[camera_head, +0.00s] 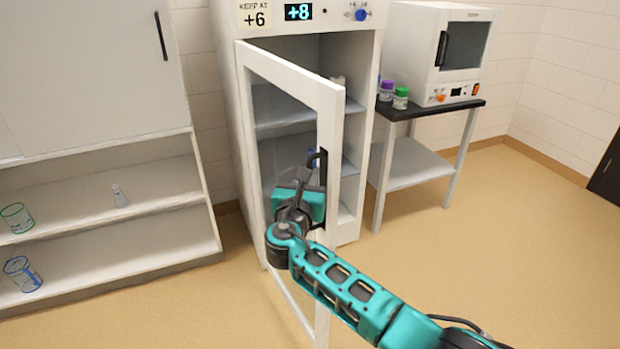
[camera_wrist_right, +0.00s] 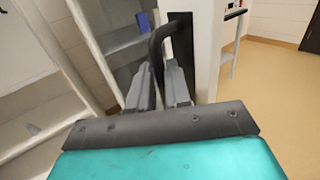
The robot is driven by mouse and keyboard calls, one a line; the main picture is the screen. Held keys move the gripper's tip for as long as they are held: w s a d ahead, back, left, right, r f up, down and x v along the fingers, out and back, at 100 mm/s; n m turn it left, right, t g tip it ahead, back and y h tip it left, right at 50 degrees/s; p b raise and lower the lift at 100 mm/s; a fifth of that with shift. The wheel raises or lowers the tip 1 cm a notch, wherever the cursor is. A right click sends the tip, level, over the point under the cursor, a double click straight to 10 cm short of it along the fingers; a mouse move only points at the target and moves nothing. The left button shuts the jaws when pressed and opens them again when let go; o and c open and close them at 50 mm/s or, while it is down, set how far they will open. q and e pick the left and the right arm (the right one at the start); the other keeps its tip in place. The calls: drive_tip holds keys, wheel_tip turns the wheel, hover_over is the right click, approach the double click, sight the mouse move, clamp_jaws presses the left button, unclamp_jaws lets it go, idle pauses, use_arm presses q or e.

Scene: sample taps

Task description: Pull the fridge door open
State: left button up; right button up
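The white fridge (camera_head: 300,30) stands in the middle of the head view. Its framed door (camera_head: 330,130) is hinged on the left and stands partly open, its free edge swung out toward me. Shelves show inside. The black door handle (camera_head: 322,165) is near the free edge; in the right wrist view the handle (camera_wrist_right: 160,38) runs down between the fingers. My right gripper (camera_head: 303,178) is at the handle, its two fingers (camera_wrist_right: 161,82) close on either side of the bar. Finger contact is partly hidden. My left gripper is in neither view.
A white oven-like device (camera_head: 420,50) and jars with purple and green lids (camera_head: 400,97) stand on a side table (camera_head: 440,110) at right. A white shelf unit (camera_head: 130,250) with glassware stands at left. The floor (camera_head: 500,230) at right is clear.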

drive_tip(key=o, duration=0.3)
drive_tip(key=shift+w+a, duration=0.25)
drive_tip(key=shift+a, duration=0.05)
drive_tip(key=shift+o, duration=0.6)
drive_tip(key=shift+d, duration=0.15)
drive_tip(key=shift+s+f, duration=0.1)
drive_tip(key=shift+s, duration=0.05)
drive_tip(key=p+v, duration=0.1)
drive_tip(key=v, duration=1.1)
drive_tip(key=shift+s, duration=0.35)
